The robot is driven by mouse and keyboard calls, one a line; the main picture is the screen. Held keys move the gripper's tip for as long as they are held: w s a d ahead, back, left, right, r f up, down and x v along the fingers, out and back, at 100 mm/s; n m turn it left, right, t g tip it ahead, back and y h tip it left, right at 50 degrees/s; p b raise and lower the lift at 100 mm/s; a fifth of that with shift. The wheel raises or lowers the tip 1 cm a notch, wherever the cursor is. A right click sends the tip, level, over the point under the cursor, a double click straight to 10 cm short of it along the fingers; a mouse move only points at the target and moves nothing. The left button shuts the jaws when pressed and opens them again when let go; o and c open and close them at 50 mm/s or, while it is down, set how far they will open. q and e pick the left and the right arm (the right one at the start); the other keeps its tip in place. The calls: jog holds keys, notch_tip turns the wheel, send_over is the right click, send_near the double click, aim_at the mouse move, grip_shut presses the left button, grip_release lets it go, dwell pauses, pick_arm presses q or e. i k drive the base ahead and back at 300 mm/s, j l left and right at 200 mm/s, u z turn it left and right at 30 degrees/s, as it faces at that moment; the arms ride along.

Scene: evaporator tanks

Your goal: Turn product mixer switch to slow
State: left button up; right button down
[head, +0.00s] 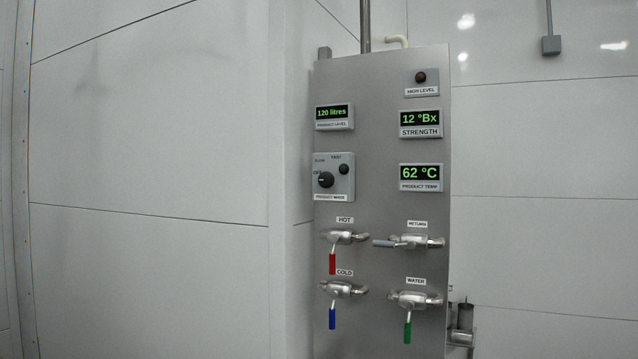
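The product mixer switch (326,180) is a round black knob on a grey plate (333,194) labelled PRODUCT MIXER, on the left side of a steel control panel (385,148). Its pale pointer mark appears to point left, toward the OFF label; the small text is blurred. The SLOW label (320,160) is above the knob and the FAST label (336,157) is to its upper right. A small dark round lamp or button (344,169) sits right of the knob. Neither of my grippers is in view.
Displays show 120 litres (333,113), 12 °Bx (419,119) and 62 °C (420,173). Below are valves with red (332,264), blue (332,318), green (407,332) and grey (383,243) handles. A white wall stands left of the panel. Nothing blocks the view of the switch.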

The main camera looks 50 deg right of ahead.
aim_at(326, 179)
jog(key=z, duration=2.5)
